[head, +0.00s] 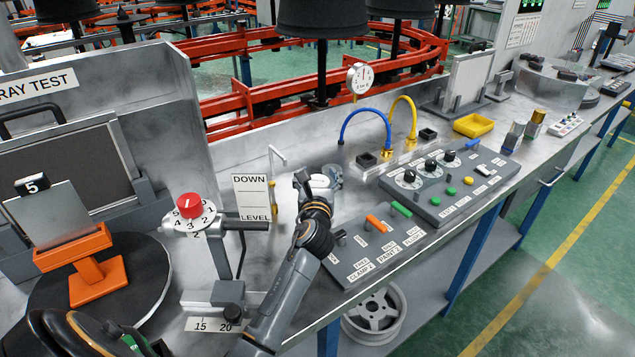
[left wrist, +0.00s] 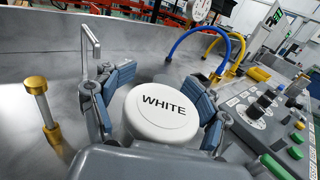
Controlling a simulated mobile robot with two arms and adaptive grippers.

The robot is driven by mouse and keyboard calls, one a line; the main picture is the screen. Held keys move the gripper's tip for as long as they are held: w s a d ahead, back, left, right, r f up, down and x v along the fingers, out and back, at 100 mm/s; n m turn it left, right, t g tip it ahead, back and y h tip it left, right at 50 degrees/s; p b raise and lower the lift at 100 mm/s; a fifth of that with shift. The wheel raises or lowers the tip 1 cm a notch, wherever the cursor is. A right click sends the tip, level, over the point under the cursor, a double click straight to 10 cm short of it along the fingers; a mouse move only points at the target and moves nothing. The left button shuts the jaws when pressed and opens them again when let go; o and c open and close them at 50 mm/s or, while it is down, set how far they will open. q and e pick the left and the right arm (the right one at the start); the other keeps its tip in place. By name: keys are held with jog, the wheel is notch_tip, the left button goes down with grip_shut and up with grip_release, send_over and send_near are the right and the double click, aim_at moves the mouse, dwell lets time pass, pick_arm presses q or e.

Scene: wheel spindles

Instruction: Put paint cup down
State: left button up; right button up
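The paint cup has a round white lid marked WHITE and shows large in the left wrist view (left wrist: 160,110). In the head view only its pale top (head: 320,182) shows, beside the label post. My left gripper (left wrist: 162,85) has one finger on each side of the cup and appears closed around it. In the head view the same gripper (head: 319,178) hides most of the cup. The cup looks upright; its underside is hidden, so I cannot tell whether it touches the bench.
A DOWN LEVEL sign (head: 252,198) and a bent metal spout (left wrist: 91,48) stand close by. A brass-topped post (left wrist: 36,86) is left of the gripper. Control panels (head: 375,245) lie to the right. A red-knobbed dial (head: 188,206) stands left. Blue and yellow hoses (head: 365,115) arch behind.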

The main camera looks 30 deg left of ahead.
pick_arm(q)
jog(key=r+v, duration=0.1)
jog(key=v, duration=1.1)
jog(key=shift+f, duration=0.1)
